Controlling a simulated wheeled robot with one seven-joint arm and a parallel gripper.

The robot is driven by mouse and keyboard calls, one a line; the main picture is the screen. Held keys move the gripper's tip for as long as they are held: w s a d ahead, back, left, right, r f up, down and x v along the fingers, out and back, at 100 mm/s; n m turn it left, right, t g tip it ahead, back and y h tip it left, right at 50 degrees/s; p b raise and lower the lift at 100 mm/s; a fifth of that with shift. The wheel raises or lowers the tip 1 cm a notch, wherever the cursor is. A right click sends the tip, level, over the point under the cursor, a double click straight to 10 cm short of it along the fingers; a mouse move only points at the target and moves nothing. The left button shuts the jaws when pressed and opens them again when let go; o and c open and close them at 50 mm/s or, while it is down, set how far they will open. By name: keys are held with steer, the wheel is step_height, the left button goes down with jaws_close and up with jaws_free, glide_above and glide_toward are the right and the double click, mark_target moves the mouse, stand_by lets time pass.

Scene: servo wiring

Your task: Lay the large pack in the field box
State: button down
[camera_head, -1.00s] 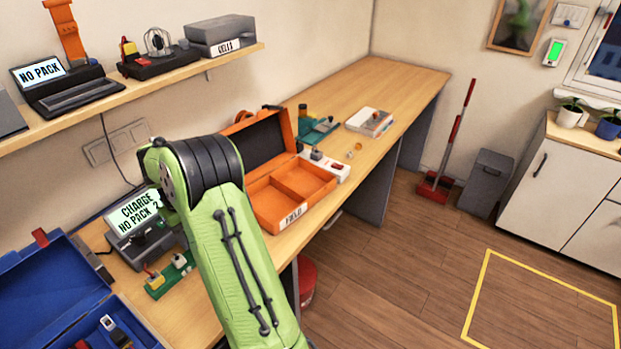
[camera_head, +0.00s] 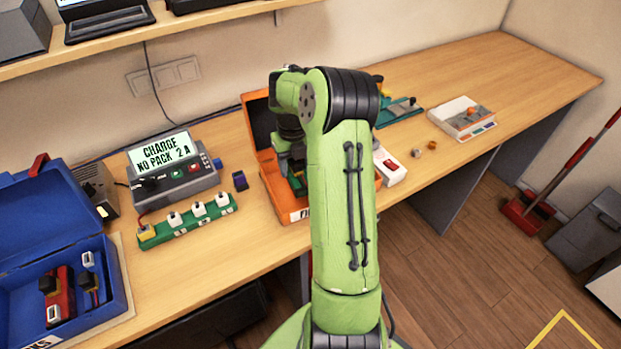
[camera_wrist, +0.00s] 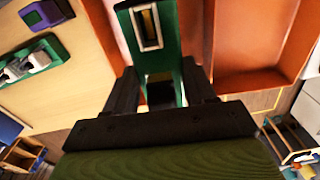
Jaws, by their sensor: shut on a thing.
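The field box (camera_head: 284,206) is orange and open, its lid raised at the back. My arm hides much of it in the head view. In the wrist view its divided orange inside (camera_wrist: 250,50) shows beyond my gripper, the right compartment looking empty. My gripper (camera_wrist: 160,85) is shut on a green pack with a pale-framed dark slot, taken as the large pack (camera_wrist: 172,45). The pack is over or inside the left compartment; I cannot tell whether it touches the floor. In the head view, a green bit shows at the box, mostly hidden by my arm.
A charger (camera_head: 175,178) reading "CHARGE NO PACK 2 A" and a green strip (camera_head: 188,222) with several plugs stand left of the box. An open blue case (camera_head: 118,285) is farther left. A white switch unit (camera_head: 390,168) is close on the right.

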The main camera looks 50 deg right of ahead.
mark_target(295, 179)
step_height(295, 179, down, 6)
steer(key=shift+d+r, duration=0.1)
steer(key=shift+c, duration=1.9)
jaws_free()
steer(key=shift+f+b, duration=0.2)
steer(key=shift+b, duration=0.15)
